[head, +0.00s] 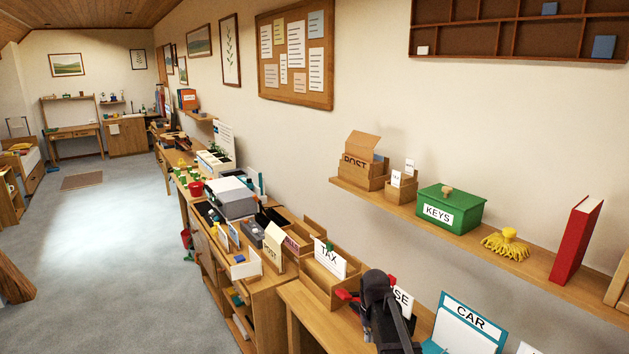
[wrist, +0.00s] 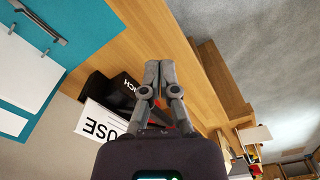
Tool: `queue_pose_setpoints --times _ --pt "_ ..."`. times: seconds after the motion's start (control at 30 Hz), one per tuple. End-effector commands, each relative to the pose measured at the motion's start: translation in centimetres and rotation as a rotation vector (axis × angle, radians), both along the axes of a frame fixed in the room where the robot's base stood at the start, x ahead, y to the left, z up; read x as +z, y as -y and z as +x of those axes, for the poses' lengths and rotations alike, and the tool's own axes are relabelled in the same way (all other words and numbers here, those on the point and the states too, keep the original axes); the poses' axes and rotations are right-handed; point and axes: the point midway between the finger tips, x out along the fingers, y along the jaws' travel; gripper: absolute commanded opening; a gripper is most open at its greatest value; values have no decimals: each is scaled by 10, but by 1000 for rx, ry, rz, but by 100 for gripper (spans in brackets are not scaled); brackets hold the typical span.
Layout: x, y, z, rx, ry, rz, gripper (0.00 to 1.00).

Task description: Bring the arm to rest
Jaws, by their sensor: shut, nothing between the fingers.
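My gripper (wrist: 159,70) shows in the wrist view with its two grey fingers together and nothing between them. It hangs over the wooden desk top, clear of the cards and boxes. In the head view my dark arm end (head: 379,300) stands above the desk at the lower middle, in front of a card ending in "SE" (head: 403,299). The fingertips cannot be made out there.
A teal CAR board (head: 467,327) stands right of my arm, and a wooden TAX box (head: 318,283) left of it. A wall shelf (head: 480,249) above carries a green KEYS box (head: 449,208) and a red book (head: 577,239). Grey carpet lies open at left.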

Motion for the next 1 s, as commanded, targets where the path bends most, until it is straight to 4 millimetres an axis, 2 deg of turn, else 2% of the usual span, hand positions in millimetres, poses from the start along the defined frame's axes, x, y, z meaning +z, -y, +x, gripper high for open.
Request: queue_pose_setpoints --times 0.37,0.6,0.7,0.83,1.0 --pt "0 7 -58 -23 0 0 0" --pt "0 14 -118 -49 -1 -1 0" --pt "0 15 -135 -57 0 -1 0" --pt "0 16 -145 -63 0 -1 0" --pt "0 16 -147 -64 -1 -1 0"
